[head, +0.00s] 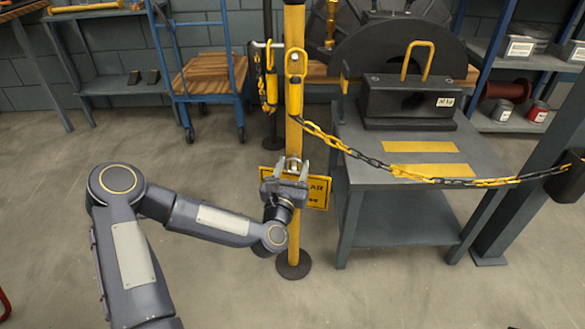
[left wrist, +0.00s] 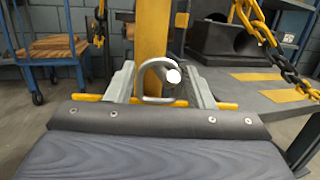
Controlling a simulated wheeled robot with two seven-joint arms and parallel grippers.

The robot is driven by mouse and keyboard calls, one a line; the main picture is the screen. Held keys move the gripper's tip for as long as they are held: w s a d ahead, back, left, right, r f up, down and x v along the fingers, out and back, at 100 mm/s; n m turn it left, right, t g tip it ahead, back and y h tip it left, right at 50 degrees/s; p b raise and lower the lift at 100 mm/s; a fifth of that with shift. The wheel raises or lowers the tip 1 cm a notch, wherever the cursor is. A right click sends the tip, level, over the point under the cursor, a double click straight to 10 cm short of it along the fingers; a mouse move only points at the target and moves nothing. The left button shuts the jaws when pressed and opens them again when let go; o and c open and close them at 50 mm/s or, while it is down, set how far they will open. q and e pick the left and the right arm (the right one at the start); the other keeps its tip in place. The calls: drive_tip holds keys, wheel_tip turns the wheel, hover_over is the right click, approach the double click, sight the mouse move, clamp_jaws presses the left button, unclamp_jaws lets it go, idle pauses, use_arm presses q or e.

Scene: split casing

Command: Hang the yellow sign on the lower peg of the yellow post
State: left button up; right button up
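The yellow post (head: 294,225) stands upright on a round dark base. The yellow sign (head: 319,193) with dark lettering is at the post's lower part, mostly hidden by my left gripper. In the left wrist view the sign's top edge shows as a yellow strip (left wrist: 226,106) with a silver loop (left wrist: 140,88) above it. The white-ended lower peg (left wrist: 173,76) appears inside the loop, which looks to be around it. My left gripper (head: 291,168) is open, its two fingers on either side of the loop and peg. My right gripper is not in view.
A yellow-and-black chain (head: 350,152) runs from a yellow hook (head: 296,68) high on the post to a dark post at right. A grey table (head: 405,133) with a black block (head: 408,100) stands right of the post. A blue cart (head: 207,85) is behind left.

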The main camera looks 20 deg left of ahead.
use_arm(q)
drive_tip(key=o, duration=0.4)
drive_tip(key=s+d+m+g+h+p, duration=0.15)
drive_tip(key=s+d+m+h, duration=0.3)
drive_tip(key=s+m, duration=0.45)
drive_tip(key=s+a+r+m+g, duration=0.2)
drive_tip(key=s+a+m+g, duration=0.15)
drive_tip(key=s+m, duration=0.55)
drive_tip(key=s+a+r+m+g, duration=0.1)
drive_tip(key=s+a+m+g, duration=0.1)
drive_tip(key=s+m+g, duration=0.5)
drive_tip(key=s+a+r+m+g, duration=0.2)
drive_tip(key=s+m, duration=0.8)
drive_tip(key=s, duration=0.1)
drive_tip(key=r+p, duration=1.1)
drive_tip(key=p, duration=0.1)
drive_tip(key=r+p, duration=2.4)
drive_tip(key=shift+w+a+r, duration=0.15)
drive_tip(key=shift+w+r, duration=0.1)
drive_tip(key=shift+w, duration=0.1)
